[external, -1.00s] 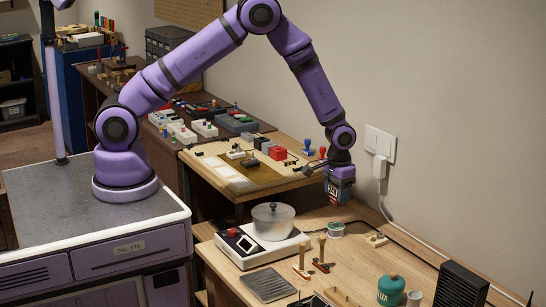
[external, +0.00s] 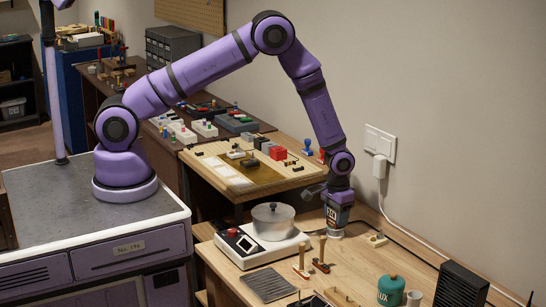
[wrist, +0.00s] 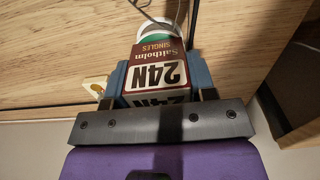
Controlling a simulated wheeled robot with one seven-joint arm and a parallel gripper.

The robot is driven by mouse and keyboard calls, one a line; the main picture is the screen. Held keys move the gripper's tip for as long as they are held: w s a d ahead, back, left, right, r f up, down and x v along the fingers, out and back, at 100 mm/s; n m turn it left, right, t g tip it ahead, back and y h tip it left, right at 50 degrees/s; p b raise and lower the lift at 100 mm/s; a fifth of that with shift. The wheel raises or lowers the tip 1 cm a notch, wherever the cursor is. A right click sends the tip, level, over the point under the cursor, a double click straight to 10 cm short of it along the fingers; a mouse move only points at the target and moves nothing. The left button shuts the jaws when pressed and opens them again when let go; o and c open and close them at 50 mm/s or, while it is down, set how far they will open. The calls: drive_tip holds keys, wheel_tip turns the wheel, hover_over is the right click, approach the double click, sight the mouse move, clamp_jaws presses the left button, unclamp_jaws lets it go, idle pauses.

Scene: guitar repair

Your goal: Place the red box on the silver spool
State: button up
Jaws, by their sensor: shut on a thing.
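My gripper (external: 338,212) points down over the front table's far right part and is shut on a dark red box (wrist: 150,58) labelled "Saitholm Singles 24N". In the wrist view, the blue-grey fingers (wrist: 155,85) clasp the box on its two sides. A round spool with a pale silver-white rim and green inside (wrist: 154,27) shows just past the far end of the box. In the external view the spool (external: 334,234) is low under my gripper, mostly hidden. The box looks right above or at the spool; I cannot tell whether they touch.
A white hotplate with a lidded pot (external: 272,220) stands left of my gripper. Two wooden-handled tools (external: 320,257) stand in front of it. A small pale block (external: 376,240) lies to the right. A teal canister (external: 391,290) and a black unit (external: 460,288) stand nearer.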

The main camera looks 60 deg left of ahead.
drive_tip(key=o, duration=1)
drive_tip(key=shift+c, duration=0.2)
drive_tip(key=s+a+r+t, duration=0.1)
drive_tip(key=a+r, duration=0.2)
drive_tip(key=r, duration=1.1)
drive_tip(key=s+a+r, duration=0.2)
drive_tip(key=a+r, duration=0.2)
drive_tip(key=r, duration=1)
drive_tip(key=s+a+r+t, duration=0.1)
drive_tip(key=s+a+r, duration=0.3)
drive_tip(key=r, duration=0.2)
drive_tip(key=s+a+r, duration=0.3)
drive_tip(key=s+r, duration=0.1)
drive_tip(key=r, duration=0.3)
drive_tip(key=s+a+r+t, duration=0.1)
drive_tip(key=s+a+r, duration=0.1)
drive_tip(key=s, duration=0.6)
drive_tip(key=s+a+r+t, duration=0.1)
drive_tip(key=s+a+r, duration=0.2)
drive_tip(key=s, duration=0.5)
drive_tip(key=s+a+r+t, duration=0.1)
drive_tip(key=s+a+r, duration=0.2)
drive_tip(key=s, duration=0.6)
drive_tip(key=shift+a, duration=0.9)
